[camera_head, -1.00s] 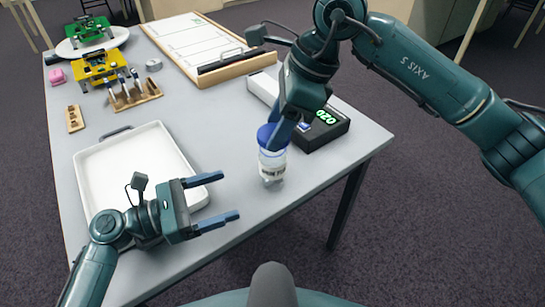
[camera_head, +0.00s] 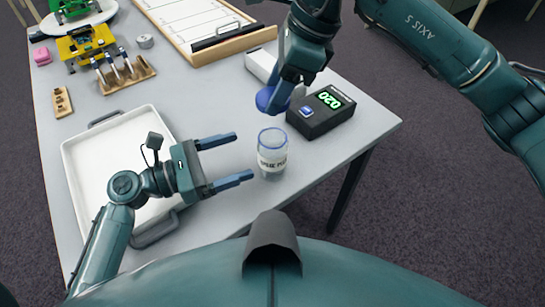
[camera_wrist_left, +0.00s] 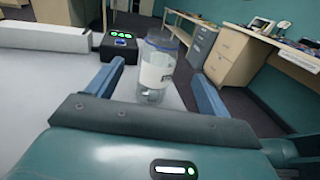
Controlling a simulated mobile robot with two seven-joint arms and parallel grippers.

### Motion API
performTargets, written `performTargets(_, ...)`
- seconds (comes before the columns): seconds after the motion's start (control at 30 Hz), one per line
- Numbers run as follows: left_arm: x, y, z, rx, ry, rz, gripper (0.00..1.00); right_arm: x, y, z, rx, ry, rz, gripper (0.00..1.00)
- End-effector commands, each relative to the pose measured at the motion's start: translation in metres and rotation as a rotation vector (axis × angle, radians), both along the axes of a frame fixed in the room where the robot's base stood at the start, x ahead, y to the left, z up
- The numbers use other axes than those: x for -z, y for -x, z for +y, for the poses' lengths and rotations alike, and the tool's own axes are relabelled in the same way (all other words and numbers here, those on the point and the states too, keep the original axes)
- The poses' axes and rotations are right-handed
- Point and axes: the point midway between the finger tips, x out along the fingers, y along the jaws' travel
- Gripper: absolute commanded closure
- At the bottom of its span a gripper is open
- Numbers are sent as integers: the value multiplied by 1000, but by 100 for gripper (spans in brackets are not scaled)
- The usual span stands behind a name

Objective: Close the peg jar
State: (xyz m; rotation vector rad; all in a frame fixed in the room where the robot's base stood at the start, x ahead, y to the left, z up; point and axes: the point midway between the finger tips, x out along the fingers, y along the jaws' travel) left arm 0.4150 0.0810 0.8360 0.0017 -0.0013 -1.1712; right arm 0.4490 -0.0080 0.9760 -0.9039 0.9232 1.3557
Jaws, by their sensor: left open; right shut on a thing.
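The peg jar (camera_head: 271,160) is a clear jar with a white label and a blue ring near its open top. It stands upright near the table's front edge. A round blue lid (camera_head: 270,100) is held above and apart from it, in my right gripper (camera_head: 284,88), which is shut on it and hides part of it. My left gripper (camera_head: 244,156) is open, just left of the jar, its fingers pointing toward it. In the left wrist view the jar (camera_wrist_left: 157,68) shows between and beyond the two fingers. The jar's contents are not clear.
A black device with a green display (camera_head: 320,110) stands behind the jar to the right, beside a white box (camera_head: 262,65). A white tray (camera_head: 75,165) lies under my left arm. A wooden tool rack (camera_head: 128,77) and a framed board (camera_head: 205,50) are farther back.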

Motion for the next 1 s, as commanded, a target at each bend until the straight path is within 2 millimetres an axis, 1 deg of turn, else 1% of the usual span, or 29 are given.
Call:
performTargets(0.03, -1, -4, -10, 1, 4, -1, 20, 0, 0, 0, 0, 0, 0, 74)
performTargets(0.2, -1, -17, -42, 2, 5, -1, 20, 0, 0, 0, 0, 0, 0, 74)
performTargets(0.4, -1, -30, -70, 1, 3, 0, 20, 0, 0, 0, 0, 0, 0, 74)
performTargets(0.5, 0, -33, -78, 1, 3, 1, 20, 0, 0, 0, 0, 0, 0, 74)
performTargets(0.67, 0, -36, -85, 0, 0, 0, 20, 0, 0, 0, 0, 0, 0, 74)
performTargets(0.93, 0, -36, -85, 0, 0, 0, 20, 0, 0, 0, 0, 0, 0, 74)
performTargets(1.0, 0, -36, -85, 0, 0, 0, 26, 0, 0, 0, 0, 0, 0, 74)
